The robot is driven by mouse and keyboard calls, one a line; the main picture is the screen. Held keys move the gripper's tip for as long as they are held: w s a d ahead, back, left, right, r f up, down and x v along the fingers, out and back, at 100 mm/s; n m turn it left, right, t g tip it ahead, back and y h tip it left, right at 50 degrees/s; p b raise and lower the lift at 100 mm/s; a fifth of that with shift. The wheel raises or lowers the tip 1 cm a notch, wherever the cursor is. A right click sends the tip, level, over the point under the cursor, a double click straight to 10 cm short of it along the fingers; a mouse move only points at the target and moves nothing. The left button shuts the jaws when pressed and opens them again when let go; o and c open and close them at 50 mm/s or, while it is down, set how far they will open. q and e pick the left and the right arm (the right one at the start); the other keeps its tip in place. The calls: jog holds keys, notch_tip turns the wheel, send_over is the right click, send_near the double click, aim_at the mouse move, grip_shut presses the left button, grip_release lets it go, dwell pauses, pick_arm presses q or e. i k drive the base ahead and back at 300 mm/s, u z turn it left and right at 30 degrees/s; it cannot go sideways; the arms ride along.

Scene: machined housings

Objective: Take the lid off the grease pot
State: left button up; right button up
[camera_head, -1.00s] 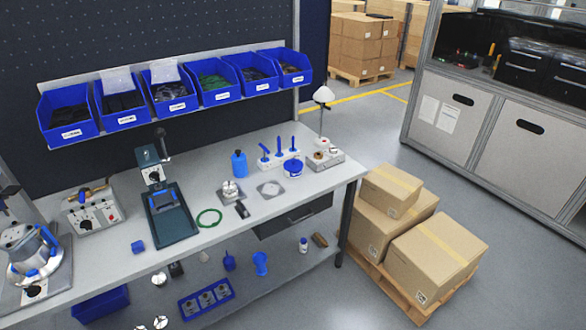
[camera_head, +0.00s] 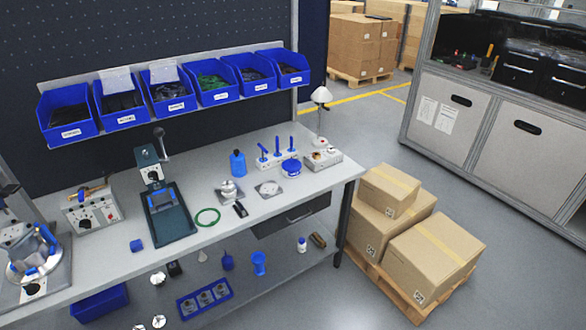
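A small blue round pot (camera_head: 291,168), which looks like the grease pot, stands near the back right end of the grey workbench (camera_head: 232,222). Its top is blue and looks covered, but it is too small to tell the lid from the body clearly. It stands upright in front of the block with blue-handled tools. Neither of my grippers shows in the head view.
Blue bins (camera_head: 171,97) hang above. Boxes (camera_head: 430,260) stand right of the bench.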

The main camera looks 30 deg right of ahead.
aim_at(291, 165)
jog(key=u, duration=0.05)
jog(key=k, duration=0.4)
jog(key=z, duration=0.95)
jog(key=i, duration=0.85)
jog(key=z, duration=0.4)
jog(key=i, duration=0.85)
jog(key=u, duration=0.3)
